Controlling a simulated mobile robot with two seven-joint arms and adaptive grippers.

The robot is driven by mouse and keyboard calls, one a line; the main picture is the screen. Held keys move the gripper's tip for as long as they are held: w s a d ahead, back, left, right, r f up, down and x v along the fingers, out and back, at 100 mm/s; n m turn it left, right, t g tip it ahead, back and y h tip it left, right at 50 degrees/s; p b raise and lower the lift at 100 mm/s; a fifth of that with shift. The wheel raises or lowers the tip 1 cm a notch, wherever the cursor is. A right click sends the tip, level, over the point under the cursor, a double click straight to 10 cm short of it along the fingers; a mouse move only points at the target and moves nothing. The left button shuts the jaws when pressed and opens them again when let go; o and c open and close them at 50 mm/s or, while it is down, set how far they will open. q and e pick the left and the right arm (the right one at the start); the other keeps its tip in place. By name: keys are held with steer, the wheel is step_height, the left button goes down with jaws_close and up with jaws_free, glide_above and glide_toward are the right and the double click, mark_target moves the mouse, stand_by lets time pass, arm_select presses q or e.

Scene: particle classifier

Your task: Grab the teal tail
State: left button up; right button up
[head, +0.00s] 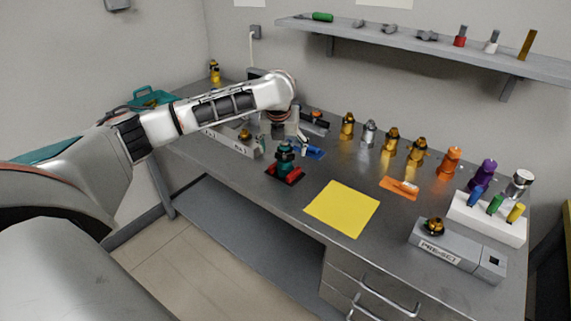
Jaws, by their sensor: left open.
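A small teal piece with a dark band (285,156) stands upright on a red and black base (286,175) on the grey bench. I take it to be the teal tail. My left arm reaches in from the left, and its gripper (287,134) points down just above and behind the teal piece. The gripper is open. Whether its fingers touch the teal piece is too small to tell. My right gripper is not in view.
A yellow sheet (342,208) lies right of the red base. Several gold, silver, orange and purple fittings line the back, by an orange mat (399,188). A grey block (456,250) and a white holder (487,219) stand at right. A shelf (430,47) hangs above.

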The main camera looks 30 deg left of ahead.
mark_target(285, 158)
arm_select(q)
steer(key=x, duration=0.2)
steer(key=b+x, duration=0.1)
steer(key=x, duration=0.1)
steer(key=shift+w+f, duration=0.1)
steer(key=shift+w, duration=0.3)
steer(key=c, duration=1.7)
